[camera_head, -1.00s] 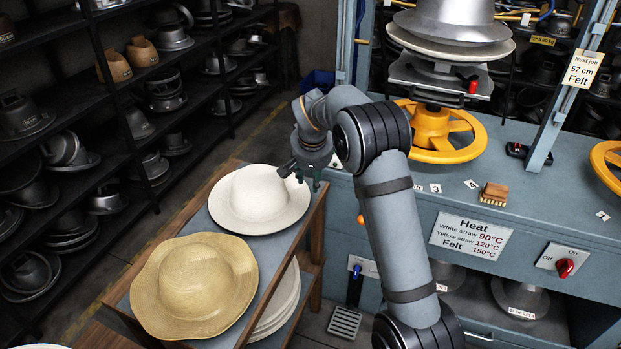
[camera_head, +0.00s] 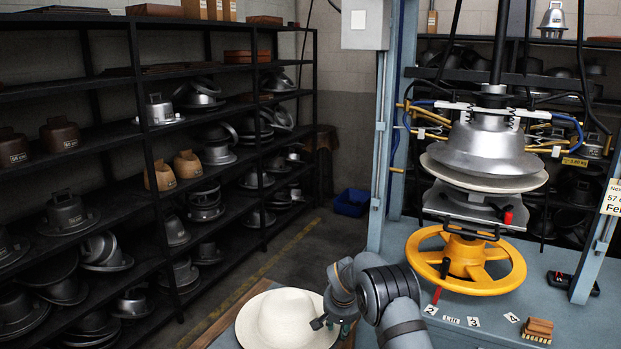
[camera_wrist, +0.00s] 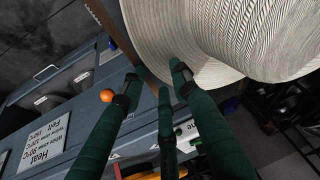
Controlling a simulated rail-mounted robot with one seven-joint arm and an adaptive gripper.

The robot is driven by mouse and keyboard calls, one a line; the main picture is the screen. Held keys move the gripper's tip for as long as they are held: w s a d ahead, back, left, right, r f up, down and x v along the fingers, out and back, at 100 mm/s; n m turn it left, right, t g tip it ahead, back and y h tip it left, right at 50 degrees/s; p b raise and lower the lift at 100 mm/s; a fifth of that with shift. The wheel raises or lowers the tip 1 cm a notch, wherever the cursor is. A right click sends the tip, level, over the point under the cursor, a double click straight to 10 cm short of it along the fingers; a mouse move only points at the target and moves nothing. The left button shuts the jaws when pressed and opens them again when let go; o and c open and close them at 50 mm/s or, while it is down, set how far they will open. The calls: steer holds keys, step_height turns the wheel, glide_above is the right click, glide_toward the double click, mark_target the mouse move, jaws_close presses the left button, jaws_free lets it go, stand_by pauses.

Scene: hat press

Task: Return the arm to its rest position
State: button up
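My arm (camera_head: 400,318) is folded at the bottom of the head view. My gripper (camera_head: 324,322) sits beside the right edge of a white hat (camera_head: 284,322), its fingers small and partly out of sight there.
The hat press (camera_head: 485,150) stands at right with a yellow handwheel (camera_head: 466,262) and a grey bench (camera_head: 500,312). A brush (camera_head: 538,328) lies on the bench. Black shelves (camera_head: 150,130) of hat moulds line the left. The aisle floor (camera_head: 315,250) between them is clear.

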steer(key=shift+r, duration=1.95)
